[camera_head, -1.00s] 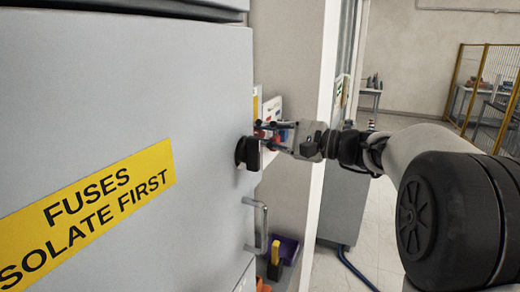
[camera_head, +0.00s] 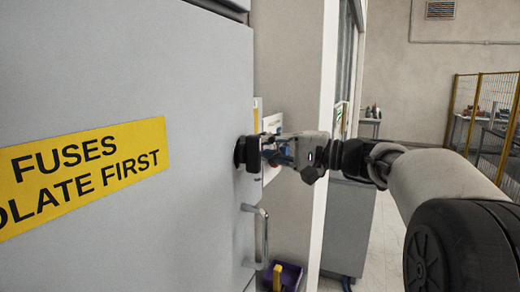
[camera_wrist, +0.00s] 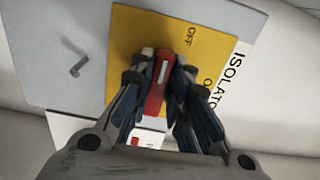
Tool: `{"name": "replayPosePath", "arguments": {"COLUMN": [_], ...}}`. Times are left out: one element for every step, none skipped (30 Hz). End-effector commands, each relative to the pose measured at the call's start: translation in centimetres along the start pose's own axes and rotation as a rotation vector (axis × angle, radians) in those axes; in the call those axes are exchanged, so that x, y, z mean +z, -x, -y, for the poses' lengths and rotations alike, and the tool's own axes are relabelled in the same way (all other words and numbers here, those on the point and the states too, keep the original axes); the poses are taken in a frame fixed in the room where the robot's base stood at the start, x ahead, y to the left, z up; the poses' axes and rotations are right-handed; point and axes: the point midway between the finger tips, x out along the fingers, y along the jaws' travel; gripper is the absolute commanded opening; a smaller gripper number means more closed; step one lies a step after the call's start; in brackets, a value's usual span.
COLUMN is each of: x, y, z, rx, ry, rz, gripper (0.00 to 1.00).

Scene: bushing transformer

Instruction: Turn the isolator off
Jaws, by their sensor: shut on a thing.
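A second label is partly hidden by a finger. My gripper (camera_wrist: 161,65) is shut on the red handle, one finger on each side. The handle stands nearly upright in that picture, leaning slightly right at the top.
The grey cabinet (camera_head: 130,220) with a yellow "FUSES" sign (camera_head: 85,172) fills the left. A metal door handle (camera_head: 262,235) projects below the knob. A pale wall column (camera_head: 300,90) stands close behind my gripper. Open floor (camera_head: 372,265) lies to the right.

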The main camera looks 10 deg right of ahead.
Motion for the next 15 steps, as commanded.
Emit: {"name": "replayPosePath", "arguments": {"x": [0.00,0.00,0.00,0.00,0.00,0.00,0.00,0.00,0.00,0.00,0.00,0.00,0.00,0.00,0.00], "y": [0.01,0.01,0.01,0.01,0.01,0.01,0.01,0.01,0.01,0.01,0.01,0.01,0.01,0.01,0.01], "z": [-0.01,-0.01,-0.01,-0.01,-0.01,-0.01,-0.01,-0.01,-0.01,-0.01,-0.01,-0.01,-0.01,-0.01,-0.01], "rx": [0.001,0.001,0.001,0.001,0.001,0.001,0.001,0.001,0.001,0.001,0.001,0.001,0.001,0.001,0.001], "ry": [0.004,0.004,0.004,0.004,0.004,0.004,0.004,0.003,0.003,0.003,0.003,0.002,0.002,0.002,0.002], "rz": [0.000,0.000,0.000,0.000,0.000,0.000,0.000,0.000,0.000,0.000,0.000,0.000,0.000,0.000,0.000], "gripper": [0.00,0.00,0.00,0.00,0.00,0.00,0.00,0.19,0.21,0.23,0.25,0.28,0.30,0.32,0.35]}}
